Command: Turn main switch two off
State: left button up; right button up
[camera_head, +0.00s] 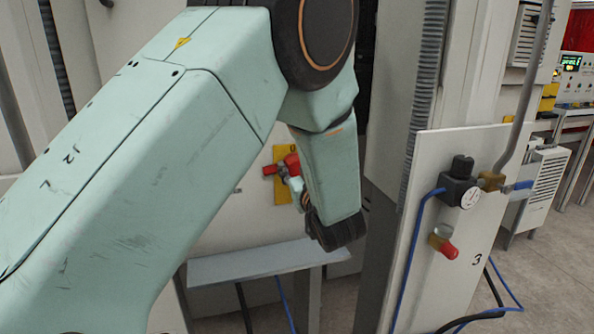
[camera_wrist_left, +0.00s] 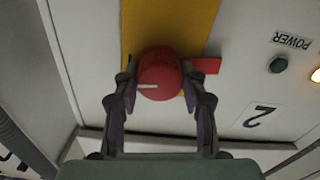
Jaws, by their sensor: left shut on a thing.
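Main switch two is a red rotary knob (camera_wrist_left: 160,74) on a yellow plate (camera_wrist_left: 190,22), on a pale panel marked 2. A white line on the knob lies level in the left wrist view, pointing left. A red tab shows to its right. My left gripper (camera_wrist_left: 158,86) is shut on the knob, one finger on each side. In the head view the red switch (camera_head: 292,163) and yellow plate (camera_head: 281,196) are partly hidden behind my left arm and wrist. My right gripper is in neither view.
A panel marked 3 (camera_head: 455,290) stands to the right, with a gauge, a red-capped valve (camera_head: 444,246) and blue hoses. A grey ledge (camera_head: 250,263) sits below the switch. A dark button (camera_wrist_left: 278,65) marked POWER is beside the knob.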

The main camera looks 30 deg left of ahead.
pick_arm(q)
jog(key=n+b, duration=0.2)
jog(key=n, duration=0.1)
jog(key=shift+f+n, duration=0.25)
jog(key=shift+n, duration=0.05)
jog(key=n+b, duration=0.3)
jog(key=shift+n, duration=0.3)
jog(key=n+b, duration=0.6)
jog(key=b, duration=0.1)
jog(key=shift+a+n, duration=0.1)
jog(key=shift+n, duration=0.3)
jog(key=shift+r+n+b, duration=0.1)
jog(key=shift+n+b, duration=0.6)
jog(key=shift+b, duration=0.15)
jog(key=shift+r+n+b, duration=0.1)
jog(key=shift+n+b, duration=0.2)
jog(key=shift+r, duration=0.1)
